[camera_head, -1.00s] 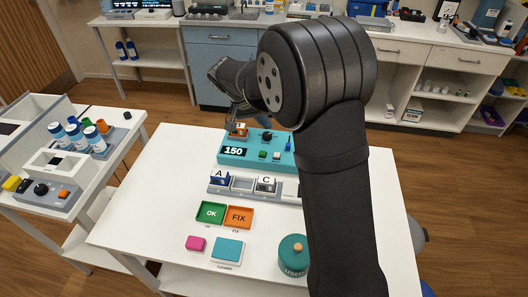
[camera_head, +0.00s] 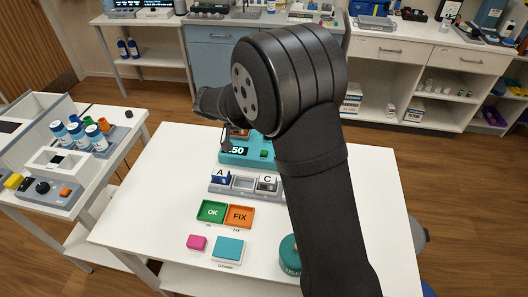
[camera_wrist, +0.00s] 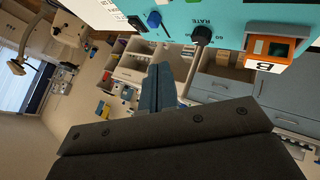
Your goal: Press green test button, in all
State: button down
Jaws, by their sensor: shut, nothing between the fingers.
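The teal device (camera_head: 232,160) with a lit number display (camera_head: 238,150) stands at the back of the white table. A small green button (camera_head: 264,153) shows on its face, next to my arm. My gripper (camera_head: 226,142) hangs at the device's left end, in front of part of the display. In the wrist view my gripper (camera_wrist: 158,72) is shut and empty, with its fingers together below the teal panel (camera_wrist: 180,12). My arm hides the device's right part.
A grey rack (camera_head: 244,190) holds blocks A (camera_head: 221,177) and C (camera_head: 266,183).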

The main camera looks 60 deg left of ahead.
jog(key=shift+f, duration=3.85)
jog(key=shift+f, duration=0.1)
jog(key=shift+f, duration=0.35)
jog(key=shift+f, duration=0.45)
jog(key=shift+r, duration=0.9)
jog(key=shift+r, duration=2.5)
